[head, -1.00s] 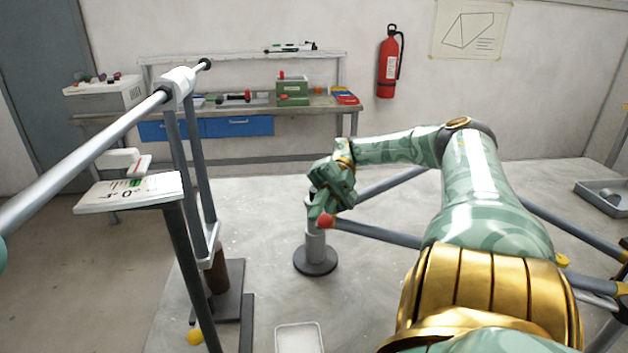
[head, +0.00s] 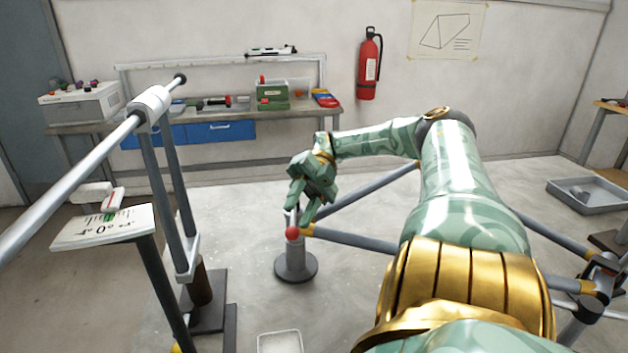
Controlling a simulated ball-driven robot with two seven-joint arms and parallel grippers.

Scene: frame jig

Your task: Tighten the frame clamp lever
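The clamp lever shows as a red ball knob (head: 292,233) near the top of a grey post on a round dark base (head: 296,266). Grey frame tubes (head: 362,240) run off to the right from a yellow-ended joint beside the knob. My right gripper (head: 301,211) is green and points down just above the knob. Its two fingers look spread, with a gap between the tips, and they appear clear of the knob. The fingers partly hide the top of the post and the lever's arm. My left gripper is out of view.
A white tray (head: 280,342) lies at the bottom. A grey tray (head: 588,194) lies at the right. The workbench (head: 225,117) stands behind.

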